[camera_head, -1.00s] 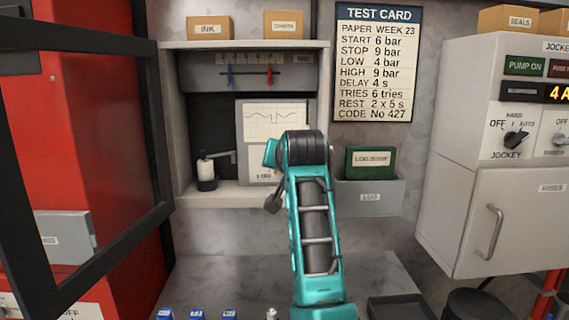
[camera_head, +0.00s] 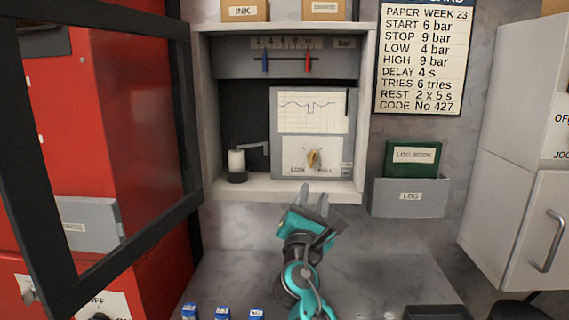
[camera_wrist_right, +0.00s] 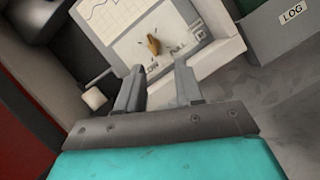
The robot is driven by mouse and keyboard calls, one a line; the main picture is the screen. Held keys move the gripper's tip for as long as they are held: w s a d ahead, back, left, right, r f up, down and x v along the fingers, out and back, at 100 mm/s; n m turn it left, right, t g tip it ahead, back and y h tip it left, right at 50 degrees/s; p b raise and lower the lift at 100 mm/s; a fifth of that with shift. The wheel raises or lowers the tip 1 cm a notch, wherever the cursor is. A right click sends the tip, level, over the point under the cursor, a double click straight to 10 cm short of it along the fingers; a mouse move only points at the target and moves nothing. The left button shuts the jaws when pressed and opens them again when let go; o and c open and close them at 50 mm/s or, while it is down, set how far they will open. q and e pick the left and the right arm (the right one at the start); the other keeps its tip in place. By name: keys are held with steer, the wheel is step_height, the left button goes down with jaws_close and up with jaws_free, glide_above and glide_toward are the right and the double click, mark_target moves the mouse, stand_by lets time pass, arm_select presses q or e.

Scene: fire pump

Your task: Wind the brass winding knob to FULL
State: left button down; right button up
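The brass winding knob (camera_head: 313,159) sits on the lower panel of the chart recorder (camera_head: 310,93), inside the open wall cabinet. Lettering stands around its dial; "FULL" seems to be at the lower right, partly unclear. In the right wrist view the knob (camera_wrist_right: 153,44) lies ahead of the fingertips, between them and apart from them. My right gripper (camera_head: 316,196) is below and in front of the recorder panel, fingers pointing up. In the right wrist view its two fingers (camera_wrist_right: 158,72) are spread with nothing between them. My left gripper is not visible.
A black door frame (camera_head: 120,15) stands at the left. A LOG holder (camera_head: 408,198) with a green log book (camera_head: 412,154) is at the right. A grey counter (camera_head: 230,275) lies below.

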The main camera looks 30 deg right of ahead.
mark_target(313, 159)
steer(key=w+d+r+n, duration=0.1)
steer(key=w+d, duration=0.1)
steer(key=w, duration=0.1)
steer(key=w+d+r+n, duration=0.1)
steer(key=w+d+r, duration=0.1)
steer(key=w, duration=0.1)
steer(key=w+d+r+n+t+p, duration=0.1)
steer(key=w+d, duration=0.1)
steer(key=w, duration=0.1)
steer(key=shift+w+r+y, duration=0.15)
steer(key=shift+w+y, duration=0.15)
jaws_close()
stand_by(0.3)
